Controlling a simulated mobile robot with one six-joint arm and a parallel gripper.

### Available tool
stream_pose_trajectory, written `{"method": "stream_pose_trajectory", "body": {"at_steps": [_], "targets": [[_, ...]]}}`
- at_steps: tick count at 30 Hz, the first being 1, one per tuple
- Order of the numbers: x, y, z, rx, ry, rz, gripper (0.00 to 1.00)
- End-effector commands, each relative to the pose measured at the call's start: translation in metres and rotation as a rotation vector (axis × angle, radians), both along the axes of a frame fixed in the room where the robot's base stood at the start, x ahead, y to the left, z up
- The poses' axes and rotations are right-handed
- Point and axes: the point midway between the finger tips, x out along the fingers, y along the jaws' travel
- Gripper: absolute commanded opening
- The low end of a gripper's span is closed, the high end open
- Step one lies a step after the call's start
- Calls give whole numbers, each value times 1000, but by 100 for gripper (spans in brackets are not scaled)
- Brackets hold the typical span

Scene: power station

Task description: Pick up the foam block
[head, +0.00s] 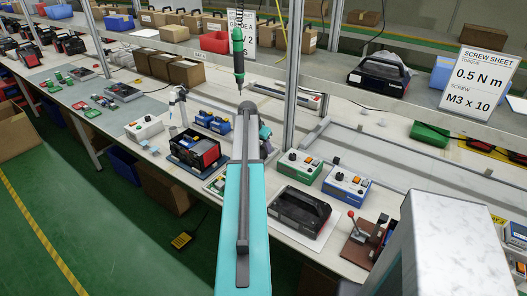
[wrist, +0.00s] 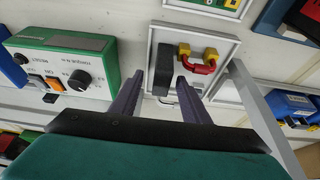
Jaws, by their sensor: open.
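The foam block appears to be a dark grey upright block (wrist: 165,66) in the wrist view, standing at the left part of a shallow white tray (wrist: 233,48). My gripper (wrist: 161,77) is open, with its two purple-grey fingers pointing at the block, one to each side of it in the picture. I cannot tell whether the fingertips reach down beside it or are still above it. No finger clearly touches it. In the head view my arm hides the block and most of my gripper.
A red curved piece with yellow ends (wrist: 203,61) lies close right of the block in the tray. A green control box (wrist: 65,67) stands to the left. A grey rail (wrist: 262,115) runs on the right. In the head view a green screwdriver (head: 238,55) hangs above the bench.

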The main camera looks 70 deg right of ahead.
Motion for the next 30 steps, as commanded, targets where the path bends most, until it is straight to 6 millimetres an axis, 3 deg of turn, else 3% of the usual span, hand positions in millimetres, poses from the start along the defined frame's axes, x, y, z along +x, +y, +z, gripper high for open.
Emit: {"method": "stream_pose_trajectory", "body": {"at_steps": [6, 22, 30], "targets": [[-1, -4, -10, 0, 1, 0, 42], [0, -3, -10, 0, 0, 1, 42], [0, -3, -10, 0, 0, 1, 0]]}}
